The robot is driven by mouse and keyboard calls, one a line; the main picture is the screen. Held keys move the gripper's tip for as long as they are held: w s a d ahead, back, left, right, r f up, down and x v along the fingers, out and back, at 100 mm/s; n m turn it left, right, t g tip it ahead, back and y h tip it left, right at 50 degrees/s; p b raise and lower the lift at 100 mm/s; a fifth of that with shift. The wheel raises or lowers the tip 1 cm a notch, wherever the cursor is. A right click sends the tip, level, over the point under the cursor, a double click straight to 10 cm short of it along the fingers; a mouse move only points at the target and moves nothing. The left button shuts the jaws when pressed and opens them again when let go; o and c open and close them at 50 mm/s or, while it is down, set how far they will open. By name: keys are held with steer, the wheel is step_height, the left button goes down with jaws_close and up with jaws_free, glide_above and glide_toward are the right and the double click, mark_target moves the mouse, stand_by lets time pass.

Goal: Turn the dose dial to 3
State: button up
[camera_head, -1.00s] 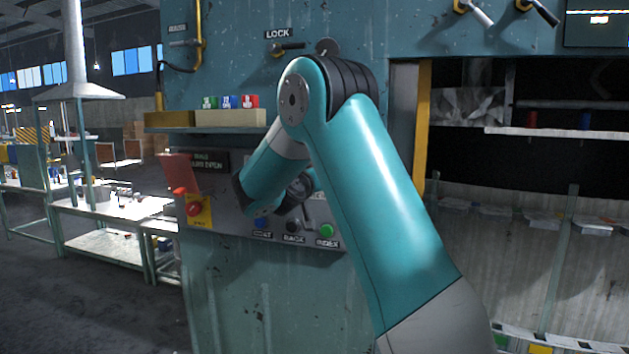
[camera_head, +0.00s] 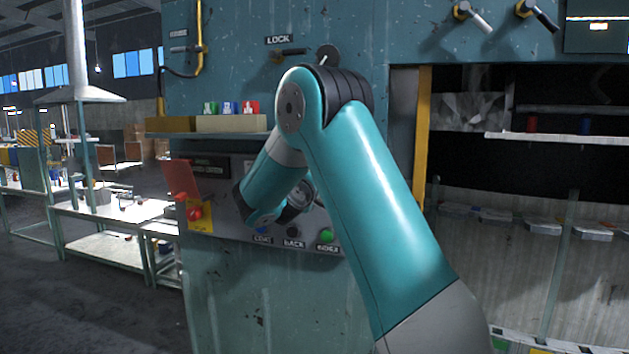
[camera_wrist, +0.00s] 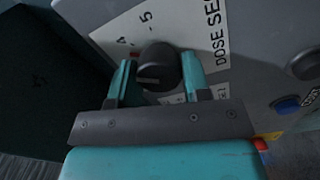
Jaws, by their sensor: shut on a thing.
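The dose dial (camera_wrist: 160,60) is a dark round knob on a white scale plate (camera_wrist: 198,22) in the wrist view. The plate carries tick marks, a 5, a partly visible 4 and the cut-off words "DOSE SE". My gripper (camera_wrist: 158,72) has one teal finger on each side of the dial and is shut on it. A pale mark shows on the dial's near face, but I cannot tell which number it points to. The 3 cannot be made out. In the head view my arm hides the dial and the fingers.
On the panel (camera_head: 228,222) in the head view are a red button (camera_head: 195,213) under a raised red cover (camera_head: 181,178), a blue button (camera_head: 262,230) and a green button (camera_head: 326,236). The blue button (camera_wrist: 287,106) is right of my gripper.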

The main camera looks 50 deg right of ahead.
steer(key=n+p, duration=0.2)
steer(key=n, duration=0.2)
steer(key=shift+f+n+p, duration=0.1)
steer(key=shift+n+p, duration=0.5)
steer(key=shift+n, duration=0.6)
steer(key=o, duration=0.9)
